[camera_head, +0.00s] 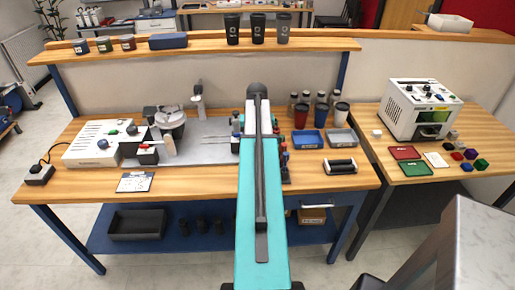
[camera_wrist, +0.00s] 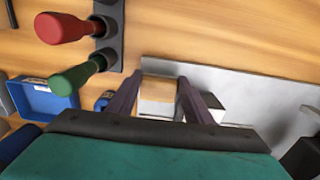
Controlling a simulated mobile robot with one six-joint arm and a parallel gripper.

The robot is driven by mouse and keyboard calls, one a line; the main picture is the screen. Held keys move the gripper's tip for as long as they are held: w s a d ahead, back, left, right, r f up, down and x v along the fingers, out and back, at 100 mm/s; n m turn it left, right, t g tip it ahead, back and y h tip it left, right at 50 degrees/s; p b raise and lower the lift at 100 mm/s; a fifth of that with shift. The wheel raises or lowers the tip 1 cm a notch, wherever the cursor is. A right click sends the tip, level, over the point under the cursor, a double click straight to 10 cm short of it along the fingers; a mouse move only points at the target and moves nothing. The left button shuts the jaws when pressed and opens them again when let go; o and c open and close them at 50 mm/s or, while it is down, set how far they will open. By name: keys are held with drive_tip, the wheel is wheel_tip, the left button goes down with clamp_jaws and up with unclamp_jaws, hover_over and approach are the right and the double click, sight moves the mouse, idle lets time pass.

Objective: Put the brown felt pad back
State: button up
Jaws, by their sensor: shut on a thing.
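In the wrist view the two dark fingers of my gripper (camera_wrist: 158,100) stand a little apart, with a small tan-brown block (camera_wrist: 158,92) between them. It looks like the brown felt pad, with a paler lower face, though its shape is partly hidden by my wrist. In the head view my teal arm reaches over the middle of the workbench and hides my gripper and the held piece. The mat (camera_head: 215,128) also shows there, left of my arm.
Red-handled (camera_wrist: 60,28) and green-handled (camera_wrist: 75,78) tools stand in a dark rack close to my gripper. A white machine (camera_head: 110,140) stands on the left. The bench's front edge is mostly clear.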

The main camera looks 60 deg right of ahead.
drive_tip(key=shift+f, duration=0.75)
drive_tip(key=shift+f, duration=0.15)
drive_tip(key=o, duration=1.1)
wheel_tip(320, 180, up, 12)
drive_tip(key=b, duration=0.1)
drive_tip(key=shift+b, duration=0.4)
drive_tip(key=shift+r, duration=0.3)
